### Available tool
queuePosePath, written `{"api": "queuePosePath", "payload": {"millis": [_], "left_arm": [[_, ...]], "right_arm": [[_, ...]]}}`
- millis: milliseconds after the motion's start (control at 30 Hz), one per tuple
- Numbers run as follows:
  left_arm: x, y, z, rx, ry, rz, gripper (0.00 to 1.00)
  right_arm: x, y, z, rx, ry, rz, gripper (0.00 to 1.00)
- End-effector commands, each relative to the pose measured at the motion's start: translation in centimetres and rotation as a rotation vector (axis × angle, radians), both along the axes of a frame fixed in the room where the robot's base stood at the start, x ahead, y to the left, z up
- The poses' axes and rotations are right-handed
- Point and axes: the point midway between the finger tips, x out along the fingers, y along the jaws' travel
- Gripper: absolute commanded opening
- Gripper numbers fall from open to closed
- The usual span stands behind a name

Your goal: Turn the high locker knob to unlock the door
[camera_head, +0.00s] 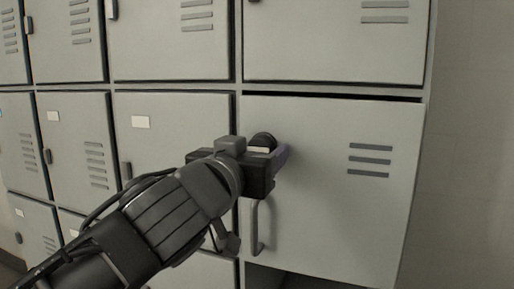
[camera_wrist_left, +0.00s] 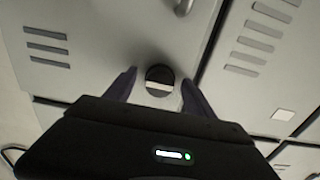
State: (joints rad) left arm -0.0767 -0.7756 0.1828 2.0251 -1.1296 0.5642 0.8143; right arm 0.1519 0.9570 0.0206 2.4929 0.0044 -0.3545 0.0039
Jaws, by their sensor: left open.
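The locker knob (camera_head: 262,141) is a round dark knob on the locker door (camera_head: 335,190), at its upper left above the handle. In the left wrist view the knob (camera_wrist_left: 159,78) shows a pale bar across its face and sits between the two fingers. My left gripper (camera_head: 277,156) is at the knob, its fingers pointing to the door; it is open, with a finger on each side of the knob (camera_wrist_left: 158,92). Gaps show between the fingers and the knob in the wrist view. In the head view the gripper hides part of the knob. My right gripper is not in view.
A vertical bar handle (camera_head: 257,228) is on the same door just below my gripper. Other grey lockers (camera_head: 172,38) with vents stand above and to the left. A dark gap runs along the door's top edge. A plain wall (camera_head: 475,140) is at the right.

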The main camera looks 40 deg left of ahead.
Motion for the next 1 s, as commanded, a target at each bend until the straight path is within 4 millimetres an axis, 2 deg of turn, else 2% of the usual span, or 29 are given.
{"api": "queuePosePath", "payload": {"millis": [167, 900, 1000], "left_arm": [[-0.03, 0.01, -0.04, 0.000, 0.000, 0.000, 0.62], [-0.05, 0.00, -0.02, -0.001, 0.000, 0.000, 0.02], [-0.05, 0.00, -0.03, 0.000, 0.000, 0.000, 0.01]], "right_arm": [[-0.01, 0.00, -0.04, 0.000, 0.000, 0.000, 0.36], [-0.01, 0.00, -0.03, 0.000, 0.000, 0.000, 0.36], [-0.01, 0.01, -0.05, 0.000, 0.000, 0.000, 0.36]]}}
